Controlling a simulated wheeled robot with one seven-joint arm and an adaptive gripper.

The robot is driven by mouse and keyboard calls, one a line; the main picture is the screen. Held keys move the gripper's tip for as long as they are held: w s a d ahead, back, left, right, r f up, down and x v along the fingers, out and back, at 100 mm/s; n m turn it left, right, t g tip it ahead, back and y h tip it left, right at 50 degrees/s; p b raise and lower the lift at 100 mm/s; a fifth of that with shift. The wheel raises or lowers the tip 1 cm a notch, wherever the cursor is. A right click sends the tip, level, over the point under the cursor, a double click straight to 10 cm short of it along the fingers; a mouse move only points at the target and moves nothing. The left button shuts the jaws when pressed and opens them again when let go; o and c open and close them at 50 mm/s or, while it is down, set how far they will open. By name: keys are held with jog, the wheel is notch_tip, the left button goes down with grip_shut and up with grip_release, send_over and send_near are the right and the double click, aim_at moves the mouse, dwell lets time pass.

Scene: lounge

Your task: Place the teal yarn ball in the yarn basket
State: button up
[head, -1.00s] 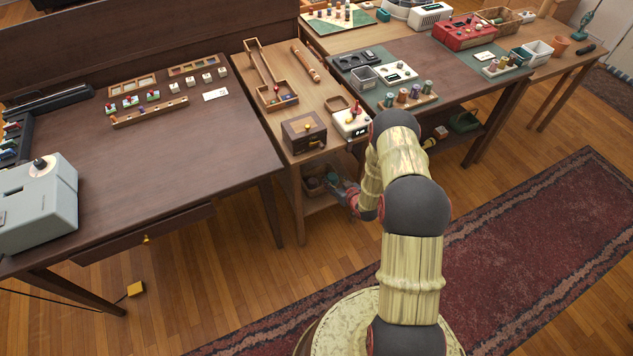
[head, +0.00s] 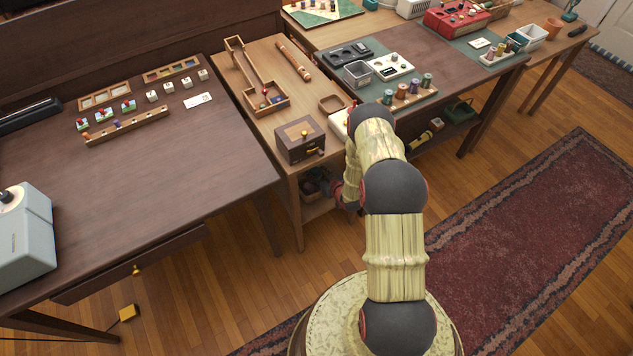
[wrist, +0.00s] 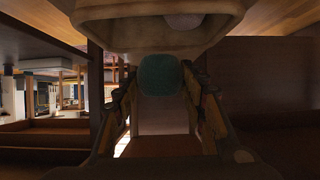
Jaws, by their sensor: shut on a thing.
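The teal yarn ball (wrist: 160,74) shows in the wrist view between the two fingers of my gripper (wrist: 160,88). My gripper is shut on it. In the head view, a dark basket (head: 311,188) sits on the lower shelf under the narrow wooden table, with rounded things inside that are too dark to tell apart. My gripper (head: 343,193) is just to its right at the shelf opening, mostly hidden behind my arm. The ball cannot be made out in the head view.
The narrow table (head: 262,68) stands above the shelf, with a wooden box (head: 300,139) near its front edge. A table leg (head: 297,215) stands left of the basket. A dark desk (head: 190,140) is at the left. Floor and a red rug (head: 530,230) lie open at the right.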

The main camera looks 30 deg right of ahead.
jog(key=shift+f+b, duration=0.8)
jog(key=shift+f, duration=1.05)
jog(key=shift+f, duration=0.1)
jog(key=o, duration=1.1)
jog(key=shift+o, duration=0.2)
jog(key=p+v, duration=0.4)
jog(key=v, duration=0.8)
